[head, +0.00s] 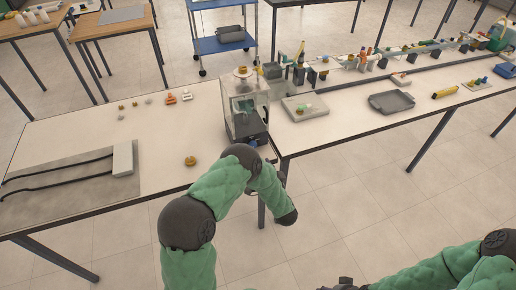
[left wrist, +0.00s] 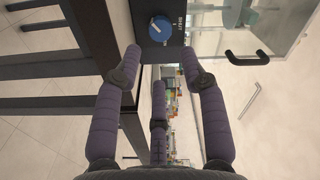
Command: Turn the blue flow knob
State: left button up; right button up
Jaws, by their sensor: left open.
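The blue flow knob (left wrist: 160,29), round with a white mark, sits on a dark panel at the top of the left wrist view, with printed letters beside it. My left gripper (left wrist: 160,62) is open, its purple-grey fingers spread below the knob in the picture, with nothing between them. The fingertips appear apart from the knob. In the head view the glass-sided apparatus (head: 243,103) stands at the table edge; my left arm covers part of its front and my left gripper cannot be made out. A dark part of my right gripper (head: 344,285) shows at the bottom edge, its jaws unclear.
A black handle (left wrist: 248,58) stands out beside the panel. A grey mat (head: 60,190) with black tubes and a white block lies on the left table. A brass piece (head: 190,161) lies near its front edge. A grey tray (head: 391,102) sits on the right table.

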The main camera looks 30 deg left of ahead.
pick_arm(q)
jog(key=b+x, duration=0.2)
jog(key=x, duration=0.6)
jog(key=shift+w+a+f, duration=0.15)
jog(key=shift+a, duration=0.05)
jog(key=shift+x, duration=0.75)
grip_shut()
